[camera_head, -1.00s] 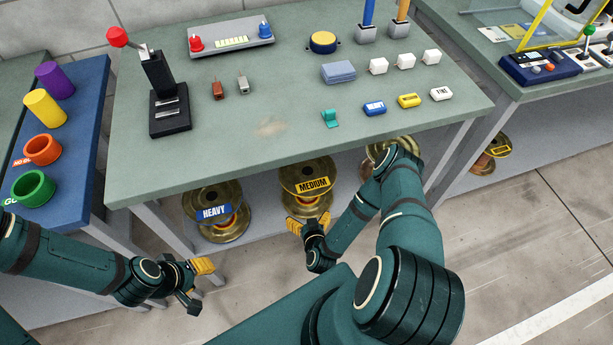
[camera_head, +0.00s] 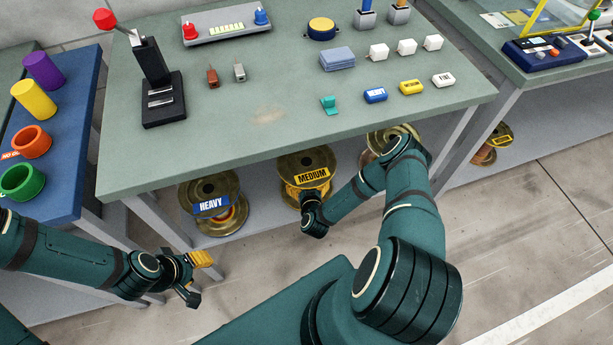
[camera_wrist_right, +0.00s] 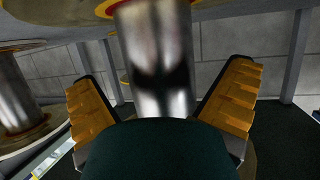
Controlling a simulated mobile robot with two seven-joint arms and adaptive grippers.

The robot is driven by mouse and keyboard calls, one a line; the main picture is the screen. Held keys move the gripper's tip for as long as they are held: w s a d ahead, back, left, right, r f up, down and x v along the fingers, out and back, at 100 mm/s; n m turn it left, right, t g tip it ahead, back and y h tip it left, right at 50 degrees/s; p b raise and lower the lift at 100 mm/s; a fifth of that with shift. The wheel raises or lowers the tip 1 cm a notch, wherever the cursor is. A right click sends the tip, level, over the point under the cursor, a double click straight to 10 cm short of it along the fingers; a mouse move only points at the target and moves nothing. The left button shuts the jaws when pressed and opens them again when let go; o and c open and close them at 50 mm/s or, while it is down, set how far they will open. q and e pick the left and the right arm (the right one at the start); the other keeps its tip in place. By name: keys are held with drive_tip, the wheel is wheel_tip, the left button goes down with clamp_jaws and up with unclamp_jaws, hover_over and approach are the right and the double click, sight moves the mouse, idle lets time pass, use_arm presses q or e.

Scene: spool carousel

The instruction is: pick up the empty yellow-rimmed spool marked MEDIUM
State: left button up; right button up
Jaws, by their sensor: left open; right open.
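The MEDIUM spool (camera_head: 303,160) stands on the shelf under the middle table, with a brass-coloured upper flange and a yellow label. My right gripper (camera_wrist_right: 165,75) is open, low at this spool, partly hidden by its own wrist in the head view. In the right wrist view, the bare metal core (camera_wrist_right: 158,55) stands between the two yellow fingers, with a gap showing on each side. No wire shows on the visible core. My left gripper (camera_head: 196,277) is open and empty, well to the left over the floor.
The HEAVY spool (camera_head: 210,193) stands left of the MEDIUM one; another spool (camera_head: 386,140) stands to its right, partly behind my right arm. The table top (camera_head: 230,120) overhangs them. A further spool (camera_head: 493,146) stands under the right table.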

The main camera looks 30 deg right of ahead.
drive_tip(key=shift+r+b+x, duration=0.25)
drive_tip(key=shift+b+x, duration=0.15)
drive_tip(key=shift+x, duration=0.95)
drive_tip(key=c, duration=1.3)
drive_tip(key=shift+o, duration=0.2)
drive_tip(key=shift+w+r, duration=0.1)
